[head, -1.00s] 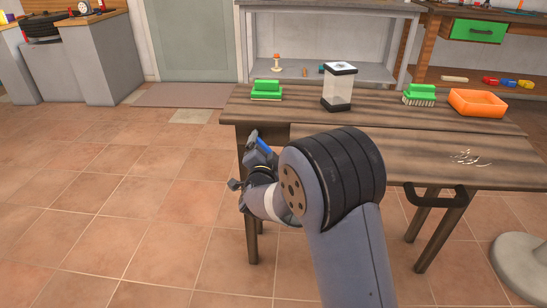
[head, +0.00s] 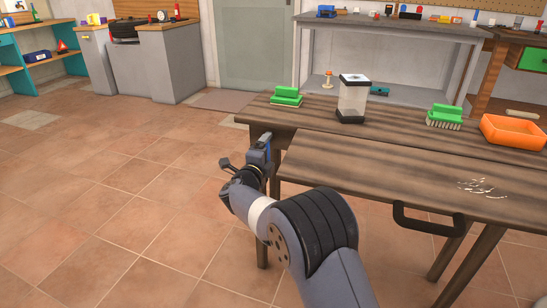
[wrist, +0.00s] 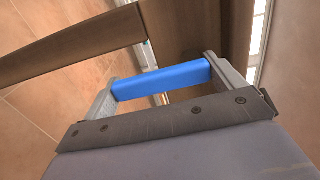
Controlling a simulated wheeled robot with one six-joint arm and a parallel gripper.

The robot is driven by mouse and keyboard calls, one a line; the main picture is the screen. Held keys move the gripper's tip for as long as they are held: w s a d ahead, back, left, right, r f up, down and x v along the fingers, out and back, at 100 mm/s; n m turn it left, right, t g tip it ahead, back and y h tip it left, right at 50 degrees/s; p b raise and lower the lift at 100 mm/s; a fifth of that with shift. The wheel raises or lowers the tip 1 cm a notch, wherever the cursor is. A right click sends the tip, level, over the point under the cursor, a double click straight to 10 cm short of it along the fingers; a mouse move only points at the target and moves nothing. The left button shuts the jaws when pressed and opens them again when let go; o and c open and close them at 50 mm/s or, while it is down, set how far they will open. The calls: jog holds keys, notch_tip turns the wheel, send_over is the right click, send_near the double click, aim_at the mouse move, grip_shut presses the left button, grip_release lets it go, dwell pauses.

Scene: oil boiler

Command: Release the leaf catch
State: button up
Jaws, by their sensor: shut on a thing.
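The wooden table (head: 330,137) has a front leaf (head: 380,180) that looks level with its top. A black handle (head: 428,222) is on the leaf's front edge. My gripper (head: 262,150) is at the table's left front corner, beside the leaf's left end. In the wrist view its fingers (wrist: 160,70) are shut across the ends of a blue bar, the leaf catch (wrist: 158,82). The catch also shows as a small blue patch in the head view (head: 267,146). Its mounting is mostly hidden by my gripper.
Small pale bits (head: 480,187) lie on the leaf. The tiled floor to the left is free.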

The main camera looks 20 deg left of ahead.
dwell(0.6)
jog(key=o, duration=1.1)
jog(key=shift+s, duration=0.1)
jog(key=shift+s+a+p, duration=0.2)
jog(key=shift+s+p, duration=1.05)
jog(key=shift+s, duration=4.05)
jog(key=shift+w+f, duration=0.1)
jog(key=shift+w, duration=0.05)
jog(key=w+b, duration=0.2)
jog(key=w, duration=0.7)
jog(key=shift+w+d+b, duration=0.15)
jog(key=shift+w+b, duration=0.15)
jog(key=shift+w, duration=0.55)
